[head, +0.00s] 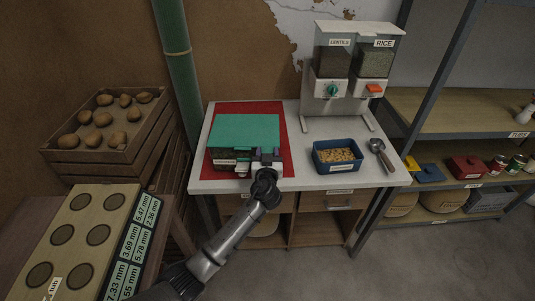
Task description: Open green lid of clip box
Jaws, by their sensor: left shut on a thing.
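The clip box (222,160) sits on a red mat (278,120) on the left of the white counter. Its green lid (245,131) lies over the top and looks closed. A small white label is on its front. My left gripper (264,158) is at the front right edge of the box, shut on a part there. The fingers hide that part, which seems to be a clip or the lid's edge. My right gripper is not in view.
A blue tray (337,156) of pale pieces and a metal scoop (380,153) are to the right. A lentils and rice dispenser (349,70) stands behind. A potato crate (110,127) and a board with round holes (75,240) are at left.

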